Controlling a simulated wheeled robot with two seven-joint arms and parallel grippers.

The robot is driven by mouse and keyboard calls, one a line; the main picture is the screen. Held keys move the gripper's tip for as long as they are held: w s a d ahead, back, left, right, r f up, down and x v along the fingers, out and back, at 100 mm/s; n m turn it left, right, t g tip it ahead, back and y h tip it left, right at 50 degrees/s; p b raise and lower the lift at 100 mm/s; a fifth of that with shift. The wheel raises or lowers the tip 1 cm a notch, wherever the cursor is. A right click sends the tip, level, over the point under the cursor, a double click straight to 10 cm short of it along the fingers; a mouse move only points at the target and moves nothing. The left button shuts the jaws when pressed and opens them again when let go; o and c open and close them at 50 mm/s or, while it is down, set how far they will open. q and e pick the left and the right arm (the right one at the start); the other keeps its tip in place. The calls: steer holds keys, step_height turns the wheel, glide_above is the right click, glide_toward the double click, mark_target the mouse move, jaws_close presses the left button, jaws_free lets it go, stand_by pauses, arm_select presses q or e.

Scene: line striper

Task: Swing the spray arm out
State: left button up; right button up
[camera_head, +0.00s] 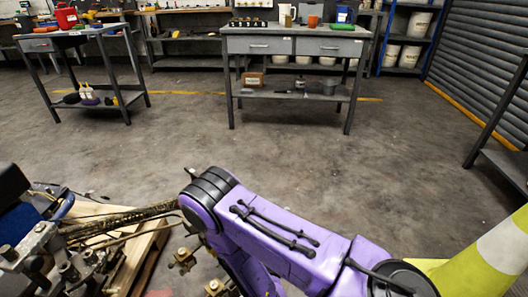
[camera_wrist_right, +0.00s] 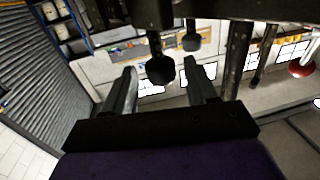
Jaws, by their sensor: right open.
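The line striper (camera_head: 60,255) fills the lower left of the head view, with metal fittings, a hose and brass-coloured nozzle-like parts (camera_head: 184,260). I cannot tell for certain which part is its spray arm. My right arm reaches down beside it and hides part of it. In the right wrist view my right gripper (camera_wrist_right: 161,82) is open, its two fingers apart. A dark rod with a round black knob (camera_wrist_right: 160,70) shows between the fingertips; I cannot tell whether they touch it. A second black knob (camera_wrist_right: 192,42) hangs a little farther right. My left gripper is not in view.
A wooden pallet (camera_head: 150,250) lies by the striper. A yellow and white striped object (camera_head: 490,255) stands at the lower right. Grey workbenches (camera_head: 290,45) stand at the back, and a roller shutter (camera_head: 485,60) is on the right. The middle floor is clear.

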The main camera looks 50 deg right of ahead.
steer(key=v, duration=1)
steer(key=shift+p, duration=0.45)
